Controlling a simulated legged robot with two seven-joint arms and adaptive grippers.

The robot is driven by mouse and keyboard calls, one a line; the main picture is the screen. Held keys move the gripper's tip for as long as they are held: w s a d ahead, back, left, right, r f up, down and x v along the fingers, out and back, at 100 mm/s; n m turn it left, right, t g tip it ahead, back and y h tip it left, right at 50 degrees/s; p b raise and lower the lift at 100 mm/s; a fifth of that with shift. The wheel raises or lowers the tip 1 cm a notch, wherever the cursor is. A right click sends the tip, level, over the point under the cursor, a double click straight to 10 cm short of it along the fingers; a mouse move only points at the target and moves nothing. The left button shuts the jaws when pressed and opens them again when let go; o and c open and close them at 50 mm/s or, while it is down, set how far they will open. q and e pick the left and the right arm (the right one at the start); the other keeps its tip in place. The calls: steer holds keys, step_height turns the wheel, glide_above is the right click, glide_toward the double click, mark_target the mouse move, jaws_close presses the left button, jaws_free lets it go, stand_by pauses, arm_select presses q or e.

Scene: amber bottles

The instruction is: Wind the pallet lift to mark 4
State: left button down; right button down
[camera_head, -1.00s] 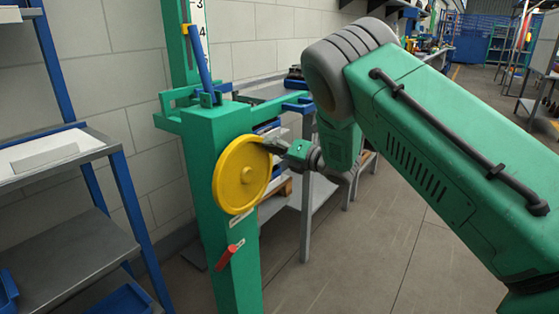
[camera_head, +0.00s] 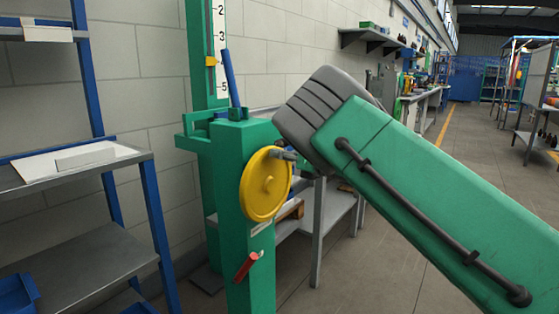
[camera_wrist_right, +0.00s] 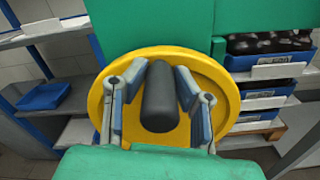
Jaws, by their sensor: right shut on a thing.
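The pallet lift is a green post (camera_head: 231,180) with a yellow handwheel (camera_head: 262,190) on its front. Its white scale (camera_head: 219,30) shows 2, 3 and 5. The yellow pointer (camera_head: 211,61) is about midway between 3 and 5, level with the place of 4; that numeral is not readable. My right gripper (camera_wrist_right: 160,108) is shut on the wheel's dark handle (camera_wrist_right: 160,95), with fingers on both sides. In the head view, the handle is at the wheel's upper right and my arm hides much of the gripper. My left gripper is out of view.
A red lever (camera_head: 246,266) is low on the post, and a blue bar (camera_head: 231,78) rises from its top. A grey shelf rack (camera_head: 80,262) stands close on the left. A bench (camera_head: 338,205) is behind the wheel. The floor (camera_head: 400,240) at right is open.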

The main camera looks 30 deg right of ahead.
steer(key=shift+s+a+f, duration=0.15)
steer(key=shift+a+f, duration=0.3)
steer(key=shift+a, duration=0.1)
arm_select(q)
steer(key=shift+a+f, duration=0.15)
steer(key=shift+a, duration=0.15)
arm_select(e)
steer(key=shift+d, duration=0.1)
steer(key=c, duration=1.7)
jaws_free()
steer(key=o, duration=0.4)
steer(key=shift+d, duration=0.1)
steer(key=shift+w+f, duration=0.1)
steer(key=shift+w, duration=0.1)
steer(key=shift+s+r, duration=0.1)
steer(key=shift+r, duration=0.15)
steer(key=shift+s+d, duration=0.15)
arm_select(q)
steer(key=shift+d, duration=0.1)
arm_select(e)
steer(key=v, duration=1.1)
steer(key=shift+s+d+f, duration=0.1)
steer(key=shift+s+f, duration=0.05)
steer(key=shift+s, duration=0.1)
